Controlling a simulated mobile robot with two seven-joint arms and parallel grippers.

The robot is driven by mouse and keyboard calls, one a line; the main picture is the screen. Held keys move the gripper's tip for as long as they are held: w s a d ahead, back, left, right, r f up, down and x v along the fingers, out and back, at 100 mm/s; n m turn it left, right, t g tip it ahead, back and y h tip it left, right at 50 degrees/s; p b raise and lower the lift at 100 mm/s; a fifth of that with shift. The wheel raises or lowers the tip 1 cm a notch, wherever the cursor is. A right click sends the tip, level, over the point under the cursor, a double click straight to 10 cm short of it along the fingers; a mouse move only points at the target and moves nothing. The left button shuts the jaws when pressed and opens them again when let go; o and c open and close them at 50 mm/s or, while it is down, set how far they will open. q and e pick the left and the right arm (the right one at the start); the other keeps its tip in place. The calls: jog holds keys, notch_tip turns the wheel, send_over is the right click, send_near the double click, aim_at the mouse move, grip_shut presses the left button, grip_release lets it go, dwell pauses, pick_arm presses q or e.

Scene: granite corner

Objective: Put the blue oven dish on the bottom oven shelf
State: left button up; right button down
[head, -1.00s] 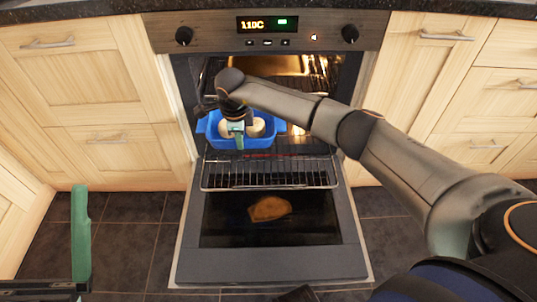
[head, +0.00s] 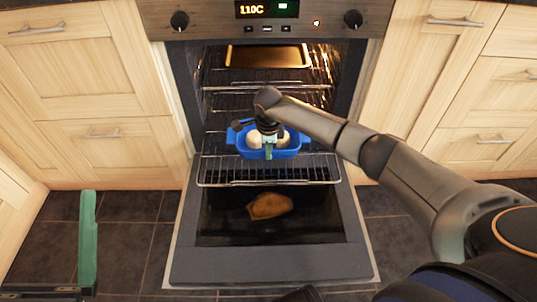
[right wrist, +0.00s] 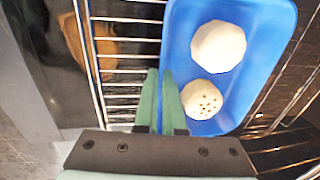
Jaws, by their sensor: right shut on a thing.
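The blue oven dish (head: 288,153) is at the oven mouth, over the back part of a pulled-out wire shelf (head: 268,183), the lowest shelf I see. Two pale round things (right wrist: 218,45) lie in it, one with dark dots. My right gripper (head: 268,151) is shut on the dish's near wall; in the right wrist view its green fingers (right wrist: 159,98) straddle the dish's rim. The dish looks level; I cannot tell whether it touches the shelf. My left gripper (head: 45,245) is at the lower left, empty and open, with only one green finger in view.
The oven door (head: 270,262) is folded down, with a brown piece (head: 269,206) showing at its glass. A metal tray (head: 268,57) sits on a higher shelf, with a wire rack (head: 225,89) below it. Wooden cabinets (head: 85,70) flank the oven.

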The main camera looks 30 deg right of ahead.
jog(key=shift+w+r, duration=0.1)
jog(key=shift+w, duration=0.05)
jog(key=c, duration=1.5)
grip_release()
jog(key=shift+f, duration=0.25)
jog(key=o, duration=0.5)
jog(key=shift+r, duration=0.1)
